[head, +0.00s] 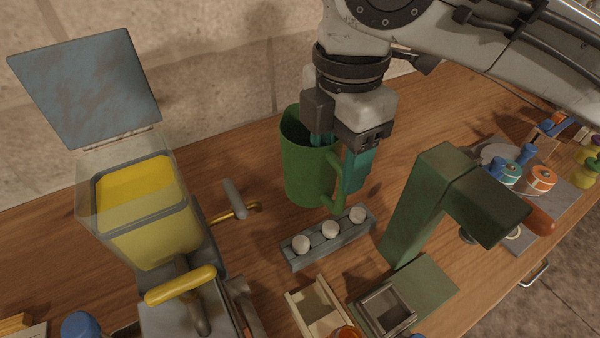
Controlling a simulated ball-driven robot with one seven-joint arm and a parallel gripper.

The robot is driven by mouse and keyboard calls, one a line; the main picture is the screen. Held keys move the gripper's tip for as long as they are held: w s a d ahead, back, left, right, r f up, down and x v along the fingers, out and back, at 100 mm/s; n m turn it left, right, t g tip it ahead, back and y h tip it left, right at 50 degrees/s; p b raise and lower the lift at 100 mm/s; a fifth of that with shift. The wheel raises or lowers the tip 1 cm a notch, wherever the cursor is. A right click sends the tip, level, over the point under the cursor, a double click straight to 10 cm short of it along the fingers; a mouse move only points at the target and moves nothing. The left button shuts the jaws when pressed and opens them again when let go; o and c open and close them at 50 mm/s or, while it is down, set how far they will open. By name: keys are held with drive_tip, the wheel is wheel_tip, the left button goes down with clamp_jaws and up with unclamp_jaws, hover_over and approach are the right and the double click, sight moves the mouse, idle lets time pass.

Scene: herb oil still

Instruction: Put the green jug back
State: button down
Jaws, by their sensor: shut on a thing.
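The green jug (302,178) stands upright at the middle of the wooden bench in the head view, near the wall. I cannot tell whether its base touches the bench. Its handle is on its right side, facing my gripper. My gripper (338,160) points down over the jug's right side, its teal fingers shut at the rim and handle. One finger is partly inside the mouth and the other is outside to the right. The gripper hides part of the jug's rim and handle.
A grey rack (327,241) with white knobs lies just in front of the jug. A green press-like stand (412,215) rises to the right. A clear-walled tank (150,215) of yellow liquid with an open lid (88,88) stands left. A grey-handled crank (235,200) lies between.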

sight(302, 176)
drive_tip(key=w+a+f, duration=0.1)
drive_tip(key=f, duration=0.1)
drive_tip(key=w+a+f, duration=0.3)
drive_tip(key=w+f, duration=0.1)
drive_tip(key=shift+w+a+f, duration=0.1)
drive_tip(key=shift+a+f, duration=0.05)
drive_tip(key=shift+a, duration=0.05)
drive_tip(key=shift+w+a+f, duration=0.1)
drive_tip(key=shift+w+f, duration=0.05)
drive_tip(key=shift+f, duration=0.8)
drive_tip(key=shift+w+a+f, duration=0.1)
drive_tip(key=shift+f, duration=0.8)
drive_tip(key=shift+c, duration=1.6)
unclamp_jaws()
drive_tip(key=shift+f, duration=0.15)
wheel_tip(302, 176, up, 12)
